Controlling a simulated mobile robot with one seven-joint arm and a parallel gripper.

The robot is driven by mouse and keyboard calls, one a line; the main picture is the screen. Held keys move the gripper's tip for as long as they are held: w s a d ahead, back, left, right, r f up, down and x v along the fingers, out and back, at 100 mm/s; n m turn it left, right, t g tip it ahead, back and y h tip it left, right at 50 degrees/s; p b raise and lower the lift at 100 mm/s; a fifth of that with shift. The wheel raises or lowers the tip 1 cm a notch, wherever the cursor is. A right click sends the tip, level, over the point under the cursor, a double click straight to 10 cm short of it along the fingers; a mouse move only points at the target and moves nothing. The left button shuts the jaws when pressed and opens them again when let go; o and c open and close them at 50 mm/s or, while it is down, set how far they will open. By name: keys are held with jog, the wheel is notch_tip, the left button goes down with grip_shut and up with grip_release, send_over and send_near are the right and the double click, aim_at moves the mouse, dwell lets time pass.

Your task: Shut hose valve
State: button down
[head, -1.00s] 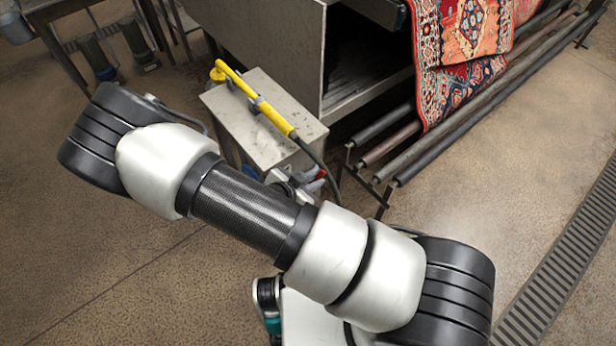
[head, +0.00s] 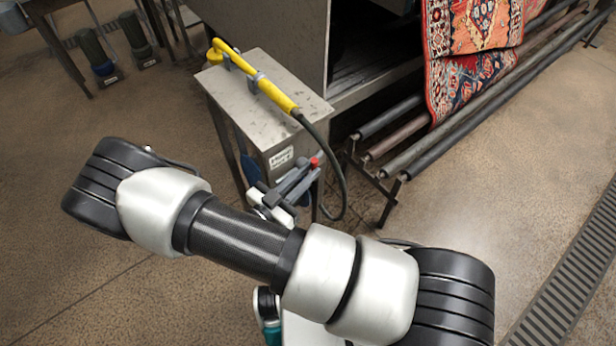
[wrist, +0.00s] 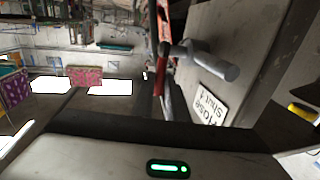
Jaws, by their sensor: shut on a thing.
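A steel stand (head: 318,101) has a "Hose Shut" label (head: 281,157) on its front; the label shows upside down in the wrist view (wrist: 209,102). A grey valve pipe (wrist: 208,62) sticks out of the panel beside the label. The valve's red lever shows in the wrist view (wrist: 161,88), and its red end shows in the head view (head: 315,162). My gripper (head: 298,177) is at the stand's front, shut on the red lever. The exact finger contact is partly hidden. A yellow wand (head: 277,94) lies on the stand, with its dark hose (head: 335,155) hanging down the right side.
Dark rollers (head: 425,150) and a patterned rug (head: 470,60) are at the right, beside a large steel machine (head: 270,25). A floor drain grate (head: 570,265) runs at far right. Bins (head: 93,52) stand at upper left. Floor at left is open.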

dwell(0.5)
jog(key=c, duration=1.7)
grip_release()
jog(key=shift+c, duration=0.2)
jog(key=v, duration=1.7)
jog(key=shift+s+p, duration=0.2)
jog(key=shift+p, duration=0.25)
jog(key=shift+a, duration=0.15)
